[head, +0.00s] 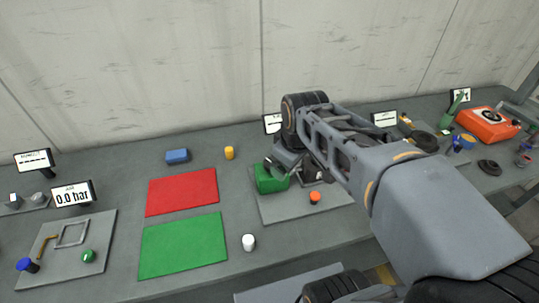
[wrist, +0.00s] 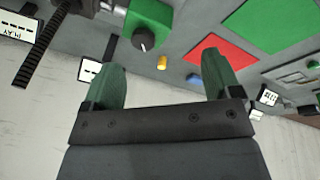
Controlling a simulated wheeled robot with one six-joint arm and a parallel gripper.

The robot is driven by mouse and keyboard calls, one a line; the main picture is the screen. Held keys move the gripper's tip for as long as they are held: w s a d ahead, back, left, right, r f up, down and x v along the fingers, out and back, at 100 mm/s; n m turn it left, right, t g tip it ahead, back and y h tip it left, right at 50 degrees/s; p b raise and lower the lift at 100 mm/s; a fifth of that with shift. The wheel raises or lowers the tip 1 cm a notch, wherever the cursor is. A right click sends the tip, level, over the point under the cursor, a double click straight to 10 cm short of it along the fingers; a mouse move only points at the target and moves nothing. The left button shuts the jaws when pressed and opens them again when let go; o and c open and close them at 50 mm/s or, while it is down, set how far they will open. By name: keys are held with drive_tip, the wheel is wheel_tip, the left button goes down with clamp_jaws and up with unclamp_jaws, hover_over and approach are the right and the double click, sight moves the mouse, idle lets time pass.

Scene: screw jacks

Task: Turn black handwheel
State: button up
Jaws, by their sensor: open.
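My gripper (wrist: 163,75) is open and empty; its two fingers stand wide apart in the wrist view. In the head view my gripper (head: 280,163) is by the green box (head: 271,180), and my arm covers what lies behind it. The wrist view shows the green box (wrist: 150,20) with a dark round knob (wrist: 144,40) on it, beyond the fingertips and apart from them. Dark wheel-like discs lie at the right in the head view, one nearer (head: 489,167) and one farther (head: 425,142). I cannot tell which is the black handwheel.
A red mat (head: 182,191) and a green mat (head: 182,246) lie left of the gripper. A blue block (head: 177,156), a yellow cylinder (head: 229,153) and a white cylinder (head: 249,242) stand near them. An orange box (head: 487,124) is at far right. The wall runs behind.

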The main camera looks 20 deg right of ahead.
drive_tip(key=shift+o, duration=0.2)
drive_tip(key=w+n+g, duration=0.1)
drive_tip(key=w+n, duration=0.7)
drive_tip(key=shift+w+r+n+g, duration=0.2)
drive_tip(key=shift+r+n+g, duration=0.1)
drive_tip(key=shift+n+g, duration=0.1)
drive_tip(key=w+f+n+g, duration=0.1)
drive_tip(key=w+f+n, duration=0.2)
drive_tip(key=w+n, duration=0.45)
drive_tip(key=shift+n, duration=0.25)
drive_tip(key=f+p, duration=0.1)
drive_tip(key=f, duration=0.7)
drive_tip(key=f+p, duration=0.1)
drive_tip(key=f, duration=0.4)
drive_tip(key=shift+s+p, duration=0.3)
drive_tip(key=shift+c, duration=0.5)
drive_tip(key=c, duration=0.8)
